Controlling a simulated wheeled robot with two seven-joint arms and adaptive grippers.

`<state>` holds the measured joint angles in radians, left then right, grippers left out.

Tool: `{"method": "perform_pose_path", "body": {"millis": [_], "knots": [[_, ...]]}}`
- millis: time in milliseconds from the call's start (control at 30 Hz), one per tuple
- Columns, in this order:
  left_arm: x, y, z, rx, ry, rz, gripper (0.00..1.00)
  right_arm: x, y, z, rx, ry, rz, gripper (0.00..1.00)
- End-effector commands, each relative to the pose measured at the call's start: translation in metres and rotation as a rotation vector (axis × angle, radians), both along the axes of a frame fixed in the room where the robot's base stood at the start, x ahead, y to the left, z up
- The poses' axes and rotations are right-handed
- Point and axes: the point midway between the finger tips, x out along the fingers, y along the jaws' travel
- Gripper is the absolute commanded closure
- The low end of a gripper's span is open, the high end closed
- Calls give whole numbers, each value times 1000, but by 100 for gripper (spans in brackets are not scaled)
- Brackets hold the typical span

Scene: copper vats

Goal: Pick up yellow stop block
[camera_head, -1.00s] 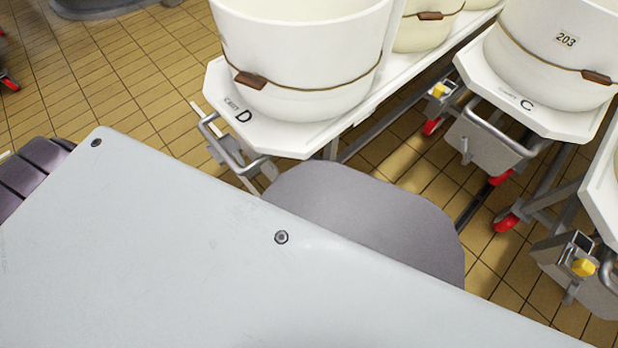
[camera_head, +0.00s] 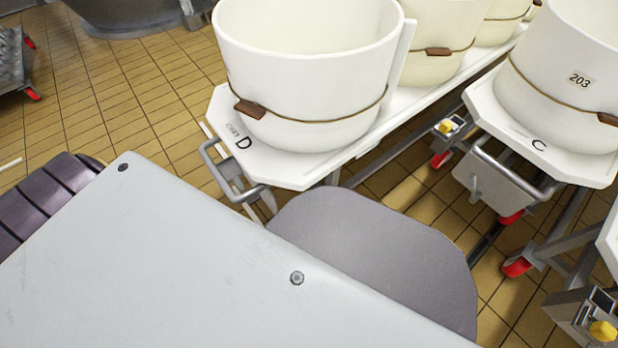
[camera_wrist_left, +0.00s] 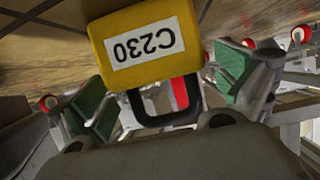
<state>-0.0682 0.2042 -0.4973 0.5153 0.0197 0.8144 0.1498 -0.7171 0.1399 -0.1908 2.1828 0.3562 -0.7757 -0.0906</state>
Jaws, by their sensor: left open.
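In the left wrist view a yellow block (camera_wrist_left: 150,45) with a white label reading C230, upside down, is large and close. A dark loop (camera_wrist_left: 165,112) shows just below it. My left gripper (camera_wrist_left: 168,85) is open, with one green-padded finger on each side of the block's lower part. I cannot tell whether either pad touches it. In the head view small yellow pieces show on the cart marked C (camera_head: 450,126) and at the lower right cart (camera_head: 602,330). I cannot tell which is the labelled block. Neither gripper shows in the head view.
White carts carry large cream vats, one on the cart marked D (camera_head: 290,172) and one marked 203 (camera_head: 560,80). Metal handles (camera_head: 215,165) and red wheels (camera_head: 515,265) stick out below the carts. Open tiled floor (camera_head: 130,75) lies at the upper left.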

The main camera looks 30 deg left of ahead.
Motion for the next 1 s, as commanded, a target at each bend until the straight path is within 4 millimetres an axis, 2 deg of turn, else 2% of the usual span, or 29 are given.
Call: {"method": "perform_pose_path", "body": {"millis": [167,567,1000], "knots": [[0,0,-2,0,0,0,0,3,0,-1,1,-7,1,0],[0,0,-1,0,0,0,0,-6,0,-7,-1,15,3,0],[0,0,-1,0,0,0,57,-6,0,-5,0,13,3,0]]}}
